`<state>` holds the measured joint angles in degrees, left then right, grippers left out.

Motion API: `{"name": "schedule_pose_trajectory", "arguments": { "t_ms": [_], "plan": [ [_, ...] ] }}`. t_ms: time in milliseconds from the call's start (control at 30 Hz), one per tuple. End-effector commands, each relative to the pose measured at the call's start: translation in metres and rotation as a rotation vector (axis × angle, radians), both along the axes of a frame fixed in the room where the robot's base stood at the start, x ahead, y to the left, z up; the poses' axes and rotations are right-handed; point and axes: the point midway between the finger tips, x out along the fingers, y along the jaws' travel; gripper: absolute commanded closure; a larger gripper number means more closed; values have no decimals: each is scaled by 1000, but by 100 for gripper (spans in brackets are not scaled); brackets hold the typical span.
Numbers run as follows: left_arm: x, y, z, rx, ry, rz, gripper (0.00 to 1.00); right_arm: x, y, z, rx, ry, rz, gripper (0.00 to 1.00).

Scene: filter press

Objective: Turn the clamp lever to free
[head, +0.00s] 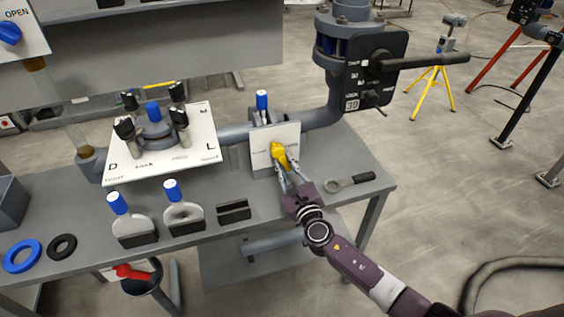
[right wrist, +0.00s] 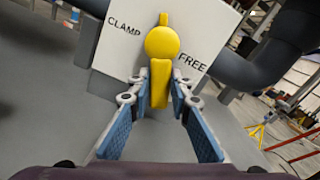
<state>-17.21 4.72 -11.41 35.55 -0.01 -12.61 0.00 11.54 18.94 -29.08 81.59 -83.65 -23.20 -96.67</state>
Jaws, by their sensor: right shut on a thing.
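The yellow clamp lever (head: 279,153) sits on a white upright plate at the right part of the bench. In the right wrist view the lever (right wrist: 162,45) has a round hub, a short tip pointing up and a longer handle downward. The plate (right wrist: 215,35) reads CLAMP on the left and FREE on the right; the short tip lies between the words. My right gripper (head: 288,174) is shut on the lever's handle, with one blue-padded finger (right wrist: 161,103) on each side. My left gripper is not in view.
A blue-topped fitting (head: 262,102) stands behind the plate. A wrench-like tool (head: 349,183) lies to the right of my gripper. A black slotted block (head: 234,211) and blue-handled pieces (head: 183,216) stand to the left. A thick pipe (head: 327,112) runs behind.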

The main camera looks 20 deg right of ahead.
Motion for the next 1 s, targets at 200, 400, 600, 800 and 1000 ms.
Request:
{"name": "schedule_pose_trajectory", "arguments": {
  "t_ms": [200, 400, 600, 800, 1000],
  "plan": [
    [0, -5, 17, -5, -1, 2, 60, 0, -7, 5, -178, -2, 1, 100],
    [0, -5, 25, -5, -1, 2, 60, 0, -11, 7, -293, -7, 0, 100],
    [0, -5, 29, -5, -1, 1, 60, 0, -13, 8, -359, -9, 1, 100],
    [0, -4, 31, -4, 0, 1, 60, 0, -13, 7, -387, -10, 2, 100],
    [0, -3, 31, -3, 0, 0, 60, 0, -13, 7, -392, -10, 2, 100]
  ]
}}
